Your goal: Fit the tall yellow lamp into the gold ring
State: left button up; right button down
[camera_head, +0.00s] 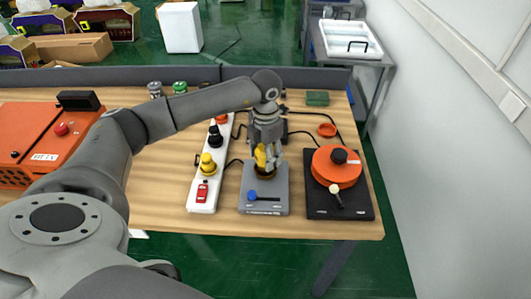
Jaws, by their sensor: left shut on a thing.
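My left gripper (266,147) points down over the grey base box and is shut on the tall yellow lamp (261,158). The lamp looks roughly upright, and the fingers hide part of it. The gold ring (265,175) lies on the grey box (271,202), right under the lamp. The lamp's lower end is at or just above the ring; I cannot tell whether it is inside. My right gripper is not in view.
A white strip (202,196) with a yellow knob (208,164), a black knob and a red switch stands close left. A black base (353,207) with an orange disc (336,168) stands right. An orange box (40,150) is far left. Cables run behind.

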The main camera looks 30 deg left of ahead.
pick_arm(q)
jog(key=shift+f+b, duration=0.3)
jog(key=shift+f, duration=0.1)
jog(key=o, duration=1.2)
